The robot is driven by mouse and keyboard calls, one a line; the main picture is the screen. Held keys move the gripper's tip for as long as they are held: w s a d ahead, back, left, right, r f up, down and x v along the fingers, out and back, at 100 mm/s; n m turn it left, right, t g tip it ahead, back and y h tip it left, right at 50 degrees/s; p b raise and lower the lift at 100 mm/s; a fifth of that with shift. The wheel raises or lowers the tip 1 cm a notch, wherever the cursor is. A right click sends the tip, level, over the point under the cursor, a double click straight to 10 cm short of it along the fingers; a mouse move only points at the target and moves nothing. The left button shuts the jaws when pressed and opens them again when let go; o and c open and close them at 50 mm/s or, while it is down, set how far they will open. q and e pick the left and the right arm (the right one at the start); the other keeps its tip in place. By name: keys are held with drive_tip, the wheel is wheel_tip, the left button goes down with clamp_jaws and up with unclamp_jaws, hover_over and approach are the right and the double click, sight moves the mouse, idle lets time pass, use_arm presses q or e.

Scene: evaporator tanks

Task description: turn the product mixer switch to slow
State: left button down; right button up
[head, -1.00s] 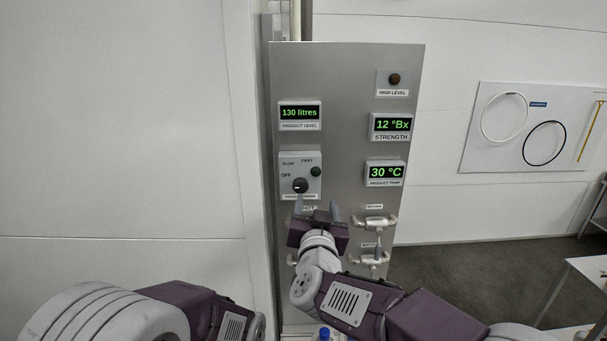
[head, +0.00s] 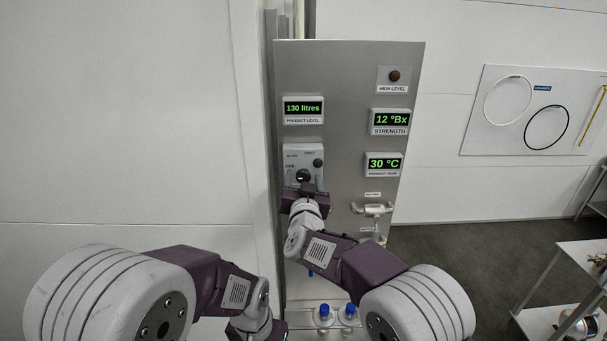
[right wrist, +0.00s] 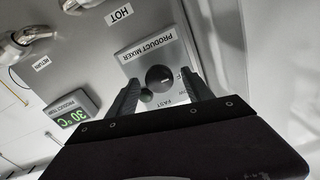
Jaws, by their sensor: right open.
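The product mixer switch (head: 303,176) is a dark round knob on a grey plate marked OFF, SLOW and FAST. A green lamp (head: 318,163) is beside it. My right gripper (head: 308,183) is open at the lower part of this plate and partly covers it. In the right wrist view the knob (right wrist: 158,76) appears upside down between the two dark fingers (right wrist: 160,82); contact cannot be told. The knob's pointer direction is not clear. My left gripper (head: 264,332) is low at the bottom edge, partly cut off.
The steel panel carries displays for level (head: 303,108), strength (head: 390,120) and temperature (head: 383,163). Pipe valves (head: 372,209) stick out at lower right of the switch. Blue-capped bottles (head: 324,311) stand below the panel. A shelf table (head: 580,275) is at right.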

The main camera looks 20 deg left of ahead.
drive_tip(key=shift+w+f, duration=0.1)
clamp_jaws()
drive_tip(key=shift+f+m+b, duration=0.15)
drive_tip(key=shift+m+b, duration=1.35)
drive_tip(key=shift+b, duration=0.2)
drive_tip(key=m+b, duration=0.2)
drive_tip(key=m, duration=0.1)
drive_tip(key=shift+m+b, duration=0.8)
drive_tip(key=shift+m, duration=0.5)
unclamp_jaws()
drive_tip(key=shift+d+r, duration=0.1)
drive_tip(key=shift+r, duration=0.1)
